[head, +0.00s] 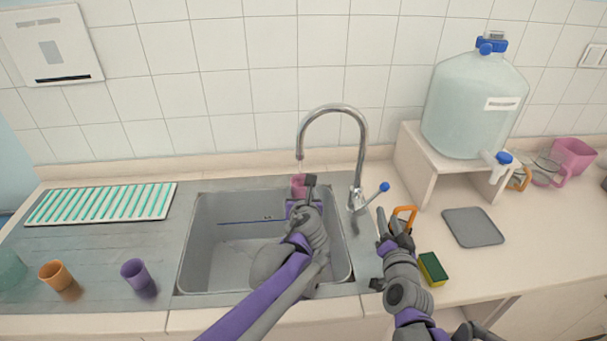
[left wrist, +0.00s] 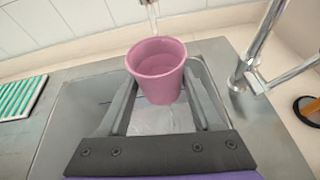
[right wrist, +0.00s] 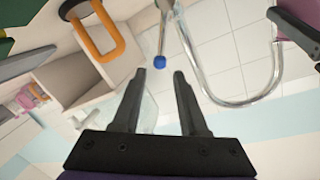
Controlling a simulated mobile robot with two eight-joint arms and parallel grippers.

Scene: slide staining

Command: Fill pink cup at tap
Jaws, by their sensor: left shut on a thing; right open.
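The pink cup (head: 299,187) is upright under the tap spout (head: 299,156), over the sink (head: 200,240). My left gripper (head: 304,197) is shut on the cup, with one finger on each side in the left wrist view. There a pale thin stream seems to run from the spout into the cup (left wrist: 157,75), and a level surface shows inside it. The tap lever (head: 376,194) has a blue knob, which also shows in the right wrist view (right wrist: 160,62) just beyond the fingertips. My right gripper (head: 392,222) is open and empty, below the lever.
An orange handle (head: 405,213) stands close beside my right gripper. A sponge (head: 433,268), grey mat (head: 473,227) and water tank (head: 474,105) on its stand lie right. Orange (head: 55,274) and purple (head: 135,272) cups and a ribbed rack (head: 102,203) are left.

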